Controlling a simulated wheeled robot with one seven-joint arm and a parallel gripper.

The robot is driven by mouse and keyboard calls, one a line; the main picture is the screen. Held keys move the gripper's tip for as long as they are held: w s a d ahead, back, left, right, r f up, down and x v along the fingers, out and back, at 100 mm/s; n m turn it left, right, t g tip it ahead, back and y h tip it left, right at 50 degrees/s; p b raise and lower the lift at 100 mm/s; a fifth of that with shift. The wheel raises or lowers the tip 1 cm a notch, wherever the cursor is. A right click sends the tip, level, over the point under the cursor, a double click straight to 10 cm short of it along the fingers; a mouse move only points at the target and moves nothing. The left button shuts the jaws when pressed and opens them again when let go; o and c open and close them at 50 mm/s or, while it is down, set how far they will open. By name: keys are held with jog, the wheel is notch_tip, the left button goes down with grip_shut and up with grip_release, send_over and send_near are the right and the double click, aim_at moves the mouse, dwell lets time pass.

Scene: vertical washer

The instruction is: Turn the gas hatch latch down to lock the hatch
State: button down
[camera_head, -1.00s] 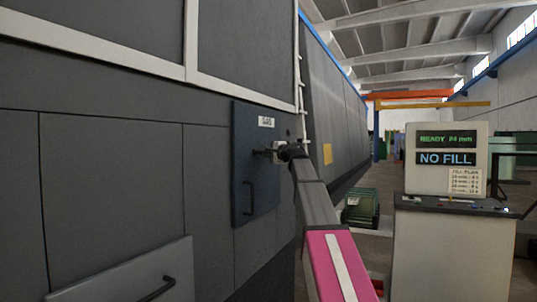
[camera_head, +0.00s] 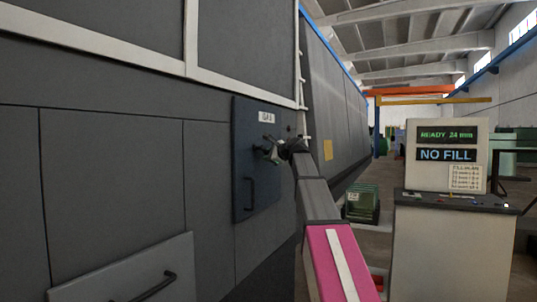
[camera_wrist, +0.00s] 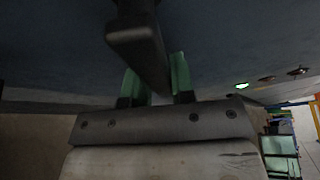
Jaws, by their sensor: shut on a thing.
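The gas hatch (camera_head: 240,150) is a dark blue panel flush against the grey machine wall, with a small white label (camera_head: 267,117) near its top right. The latch (camera_wrist: 138,35) is a dark bar that runs between the green fingers of my gripper (camera_wrist: 157,85) in the wrist view. My gripper (camera_head: 268,153) is shut on the latch at the hatch's right edge. In the head view it looks tilted, and it hides most of the latch, so the latch's exact angle is hard to read there.
A dark pull handle (camera_head: 249,195) is on the hatch's lower part. A grey panel with a handle (camera_head: 155,285) is at the lower left. A control console (camera_head: 447,165) reading "NO FILL" stands at the right. A green crate (camera_head: 361,204) sits on the floor between.

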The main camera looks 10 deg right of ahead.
jog(key=shift+s+a+f+m+g, duration=0.3)
jog(key=shift+s+f+m+g, duration=0.25)
jog(key=shift+m, duration=0.45)
jog(key=shift+s+a+f+m+g+y, duration=0.2)
jog(key=shift+m+g, duration=0.15)
jog(key=shift+m, duration=0.15)
jog(key=shift+s+a+f+m+g+y, duration=0.2)
jog(key=shift+m+g, duration=0.1)
jog(key=shift+m, duration=0.2)
jog(key=shift+s+a+f+m+g+y, duration=0.15)
jog(key=shift+s+a+m+g+y, duration=0.15)
jog(key=shift+m, duration=0.25)
jog(key=shift+s+a+f+m+g+y, duration=0.15)
jog(key=shift+s+m+g, duration=0.2)
jog(key=shift+m, duration=0.2)
jog(key=shift+s+a+m+g+y, duration=0.3)
jog(key=shift+s+m+g, duration=0.15)
jog(key=shift+m, duration=0.25)
jog(key=c, duration=1)
grip_release()
jog(key=shift+o, duration=0.2)
jog(key=v, duration=1)
jog(key=shift+s+d+r, duration=0.2)
jog(key=shift+d, duration=0.05)
